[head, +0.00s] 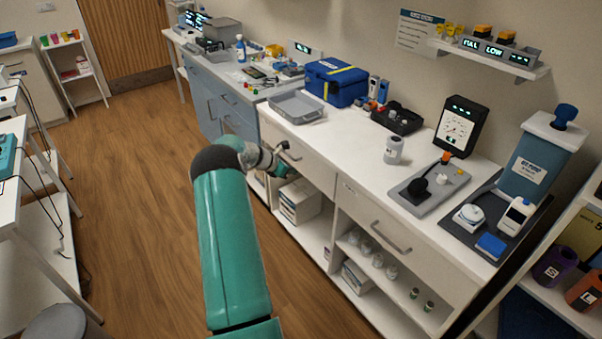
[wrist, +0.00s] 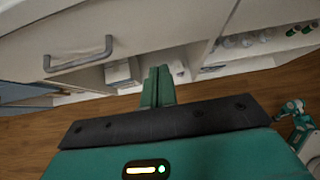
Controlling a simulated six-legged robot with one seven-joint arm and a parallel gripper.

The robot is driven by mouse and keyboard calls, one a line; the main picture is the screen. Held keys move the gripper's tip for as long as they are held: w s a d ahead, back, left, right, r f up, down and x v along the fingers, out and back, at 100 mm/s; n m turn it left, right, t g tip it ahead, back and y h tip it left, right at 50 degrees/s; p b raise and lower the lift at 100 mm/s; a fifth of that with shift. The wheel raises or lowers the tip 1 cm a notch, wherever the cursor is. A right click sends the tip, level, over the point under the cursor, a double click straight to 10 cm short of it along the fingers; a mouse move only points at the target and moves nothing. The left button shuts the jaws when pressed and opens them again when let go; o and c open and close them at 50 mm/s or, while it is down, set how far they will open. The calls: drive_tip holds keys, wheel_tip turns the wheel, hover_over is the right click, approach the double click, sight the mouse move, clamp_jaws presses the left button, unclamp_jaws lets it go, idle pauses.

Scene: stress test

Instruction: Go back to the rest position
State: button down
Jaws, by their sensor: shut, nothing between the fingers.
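My gripper shows in the wrist view (wrist: 158,70) as two green fingers pressed together, with nothing between them. In the head view my green arm reaches forward, and my gripper (head: 283,148) is small at its far end, in front of the white counter's drawers. In the wrist view a drawer front with a grey handle (wrist: 78,55) is up and to the left of the fingers. Whether the fingertips touch the cabinet cannot be told.
The white counter (head: 345,140) runs along the right wall, with open shelves below holding white boxes (head: 300,200) and small bottles. A blue case (head: 335,82) stands on top. Wooden floor (head: 130,170) is clear to the left. A white bench (head: 15,150) stands at the far left.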

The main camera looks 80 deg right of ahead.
drive_tip(key=v, duration=0.4)
drive_tip(key=shift+w+a+r, duration=0.1)
drive_tip(key=shift+w, duration=0.05)
